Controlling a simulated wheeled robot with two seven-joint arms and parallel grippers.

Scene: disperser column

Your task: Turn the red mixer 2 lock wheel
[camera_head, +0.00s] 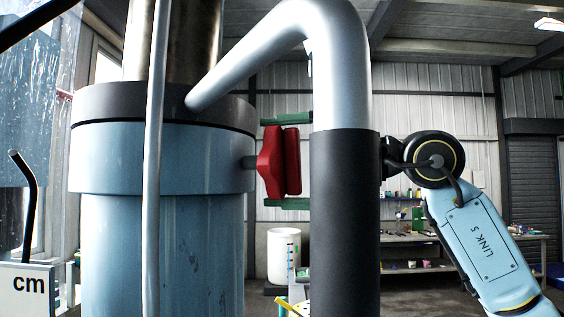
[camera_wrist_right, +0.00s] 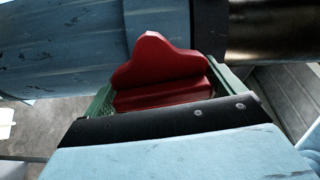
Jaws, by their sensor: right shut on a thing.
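The red lock wheel (camera_head: 271,162) sits on a short stem on the right side of the blue mixer column (camera_head: 162,240). My right gripper (camera_head: 287,160) has its green fingers above and below the wheel, and it is shut on it. Part of the gripper and wrist is hidden behind the grey and black pipe. In the right wrist view the red wheel (camera_wrist_right: 158,65) lies between the two green fingers (camera_wrist_right: 160,84), with the blue column behind it. My left gripper is not in view.
A bent silver pipe with a black lower sleeve (camera_head: 344,220) stands in front of my right wrist. A thin grey upright rod (camera_head: 155,180) crosses the column. A white container (camera_head: 283,256) and a workbench (camera_head: 405,239) stand behind.

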